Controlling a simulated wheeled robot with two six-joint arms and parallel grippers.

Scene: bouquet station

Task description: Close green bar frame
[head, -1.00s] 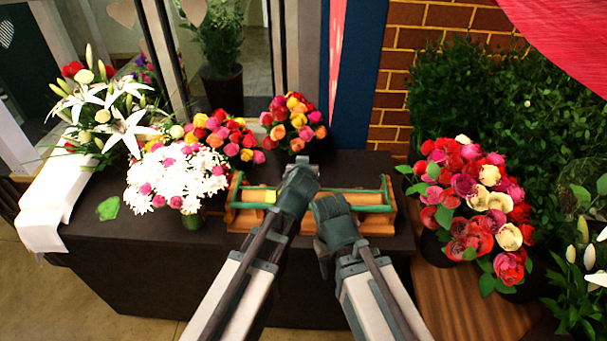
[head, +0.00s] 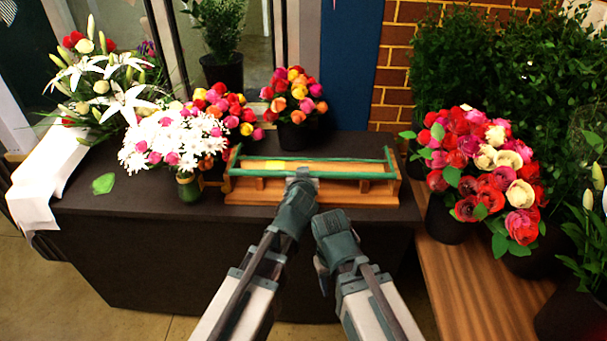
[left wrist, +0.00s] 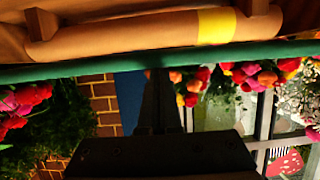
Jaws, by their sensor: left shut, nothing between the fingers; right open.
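The green bar frame (head: 345,175) lies along a low wooden stand on the dark table, its long bar running across the front, with short green ends at both sides. A tan roll with a yellow band lies in the stand behind the bar; it shows close up in the left wrist view (left wrist: 130,32). My left gripper (head: 301,176) is shut and empty at the middle of the green bar; I cannot tell if it touches. The bar crosses just beyond its fingers in the left wrist view (left wrist: 90,67). My right gripper (head: 330,222) is open and empty, in front of the table edge.
A vase of white flowers (head: 165,140) stands left of the stand, and potted bouquets (head: 295,97) stand behind it. A large red bouquet (head: 485,170) is at the right.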

